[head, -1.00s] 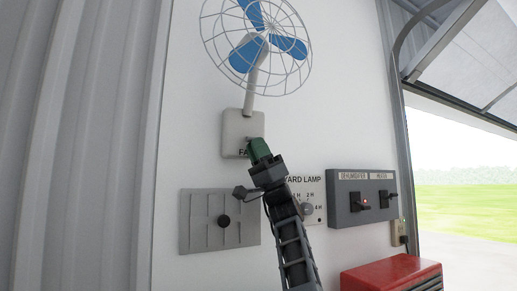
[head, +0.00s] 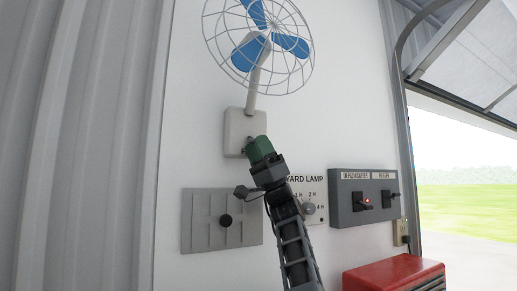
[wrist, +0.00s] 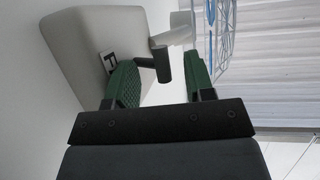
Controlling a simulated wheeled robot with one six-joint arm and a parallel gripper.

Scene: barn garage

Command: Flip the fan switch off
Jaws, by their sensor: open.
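The blue-bladed caged fan (head: 258,44) stands on a pole above a pale wall box (head: 238,122). My gripper (head: 260,147) is at the lower right of this box and covers most of its label. In the wrist view the box (wrist: 85,40) shows a partly hidden label beginning with F. A dark switch lever (wrist: 163,66) sticks out from the box. My green fingers (wrist: 158,72) are open, one on each side of the lever. The lever appears to lie between them; I cannot tell whether either finger touches it.
The yard lamp dial (head: 309,208) is close to the right of my arm. A dehumidifier and heater switch box (head: 345,213) is further right, above a red chest (head: 392,273). An open doorway is at right.

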